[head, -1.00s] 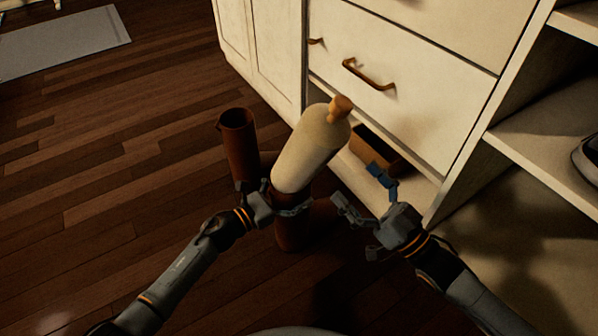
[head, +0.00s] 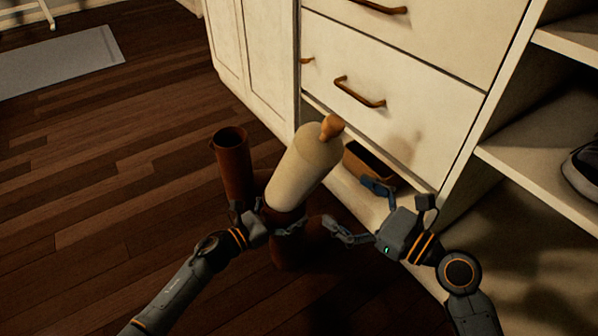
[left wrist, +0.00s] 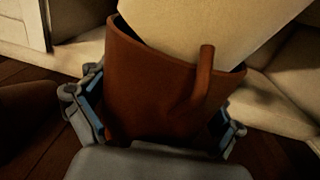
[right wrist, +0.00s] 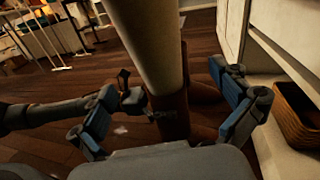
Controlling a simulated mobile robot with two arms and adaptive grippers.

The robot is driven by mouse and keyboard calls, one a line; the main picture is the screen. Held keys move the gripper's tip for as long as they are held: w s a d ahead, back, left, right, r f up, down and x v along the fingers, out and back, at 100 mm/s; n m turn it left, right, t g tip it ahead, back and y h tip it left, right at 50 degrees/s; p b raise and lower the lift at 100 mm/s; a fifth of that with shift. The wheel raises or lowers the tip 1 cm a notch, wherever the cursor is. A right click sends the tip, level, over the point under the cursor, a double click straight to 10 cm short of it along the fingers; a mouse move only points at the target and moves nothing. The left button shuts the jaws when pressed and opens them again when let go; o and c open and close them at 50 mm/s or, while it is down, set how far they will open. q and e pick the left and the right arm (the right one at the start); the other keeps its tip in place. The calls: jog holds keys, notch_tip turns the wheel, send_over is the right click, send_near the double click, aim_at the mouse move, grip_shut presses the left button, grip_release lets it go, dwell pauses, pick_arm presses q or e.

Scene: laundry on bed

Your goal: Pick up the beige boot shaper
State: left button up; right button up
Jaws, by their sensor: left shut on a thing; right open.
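The beige boot shaper (head: 300,170), with an orange-brown knob on top, stands tilted in the shaft of a brown boot (head: 287,252). My left gripper (head: 270,226) is shut on that boot's shaft; the left wrist view shows its fingers on both sides of the brown leather (left wrist: 150,85), with the shaper (left wrist: 215,30) coming out of the top. My right gripper (head: 358,210) is open and empty, just right of the boot and shaper. In the right wrist view the shaper (right wrist: 148,45) rises between the open fingers (right wrist: 170,105), with no visible grip.
A second brown boot (head: 232,160) stands empty at the left. A white dresser (head: 400,80) with drawers is close behind, with a brown basket (head: 368,163) in its low opening. Shelves (head: 530,150) with a shoe (head: 584,175) are at the right.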

jog(key=shift+m, duration=0.4)
jog(key=x, duration=0.6)
jog(key=shift+s+a+r, duration=0.15)
jog(key=shift+s+a, duration=0.05)
jog(key=shift+a, duration=0.1)
jog(key=shift+f+x, duration=0.15)
jog(key=shift+x, duration=1.3)
jog(key=shift+f+x, duration=0.1)
jog(key=shift+x, duration=1.3)
jog(key=shift+s, duration=0.1)
jog(key=c, duration=1.3)
jog(key=shift+g, duration=0.4)
jog(key=r, duration=0.9)
jog(key=shift+a+r, duration=0.25)
jog(key=shift+a, duration=0.1)
jog(key=w+a+n+g, duration=0.1)
jog(key=w+a+f+n+g, duration=0.1)
jog(key=g, duration=0.1)
jog(key=shift+a+f+g, duration=0.1)
jog(key=shift+a+g, duration=0.15)
jog(key=shift+g, duration=0.05)
jog(key=shift+w+a+f+n+g+h, duration=0.15)
jog(key=shift+w+f+n+g+h, duration=0.15)
jog(key=shift+n+g, duration=0.15)
jog(key=shift+w+f+g+h, duration=0.2)
jog(key=shift+f+g+h, duration=0.2)
jog(key=shift+g, duration=0.25)
jog(key=shift+f, duration=5.9)
